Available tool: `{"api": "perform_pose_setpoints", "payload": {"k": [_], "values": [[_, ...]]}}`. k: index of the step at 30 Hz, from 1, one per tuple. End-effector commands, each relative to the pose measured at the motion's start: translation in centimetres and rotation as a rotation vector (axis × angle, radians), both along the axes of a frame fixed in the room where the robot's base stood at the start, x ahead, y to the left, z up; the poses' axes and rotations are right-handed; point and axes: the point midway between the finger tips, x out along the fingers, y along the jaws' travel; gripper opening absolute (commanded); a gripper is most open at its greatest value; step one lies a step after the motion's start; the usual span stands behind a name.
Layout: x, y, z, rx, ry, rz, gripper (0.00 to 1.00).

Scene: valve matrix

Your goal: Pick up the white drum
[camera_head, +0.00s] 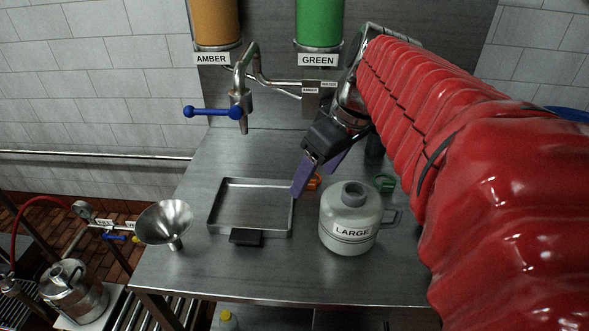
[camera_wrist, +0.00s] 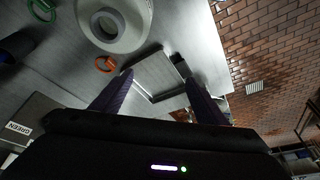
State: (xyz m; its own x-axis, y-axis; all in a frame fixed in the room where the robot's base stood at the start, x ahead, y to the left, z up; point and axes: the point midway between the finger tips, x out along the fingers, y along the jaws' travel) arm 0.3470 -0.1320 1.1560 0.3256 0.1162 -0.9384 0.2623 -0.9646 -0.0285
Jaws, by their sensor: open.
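I see nothing that is plainly a white drum. The palest vessel is a grey-white jug (camera_head: 347,217) marked LARGE, with a side handle, upright on the steel table; it also shows at the top of the wrist view (camera_wrist: 114,22). My gripper (camera_head: 314,176) has purple fingers spread apart, with nothing between them. It is above the table, behind and left of the jug and near the right rim of a shallow metal tray (camera_head: 212,208). In the wrist view my gripper (camera_wrist: 158,78) points toward the tray, with the jug off to the left.
An orange ring-like piece (camera_wrist: 105,63) and a green one (camera_head: 383,183) lie near the jug. A funnel (camera_head: 165,222) is at the left table edge. A blue-handled tap (camera_head: 240,110) hangs under the AMBER and GREEN tanks. The table's front strip is clear. A blue rim (camera_head: 570,113) shows at right.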

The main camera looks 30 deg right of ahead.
Motion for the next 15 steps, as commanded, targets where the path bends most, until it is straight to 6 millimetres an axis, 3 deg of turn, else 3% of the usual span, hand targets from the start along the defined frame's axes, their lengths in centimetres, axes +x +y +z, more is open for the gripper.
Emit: {"api": "perform_pose_setpoints", "payload": {"k": [7,15], "values": [[0.0,-6.4,2.2,0.025,-0.027,0.107,0.67],[-3.4,-12.5,4.0,0.001,-0.045,0.225,0.67]]}}
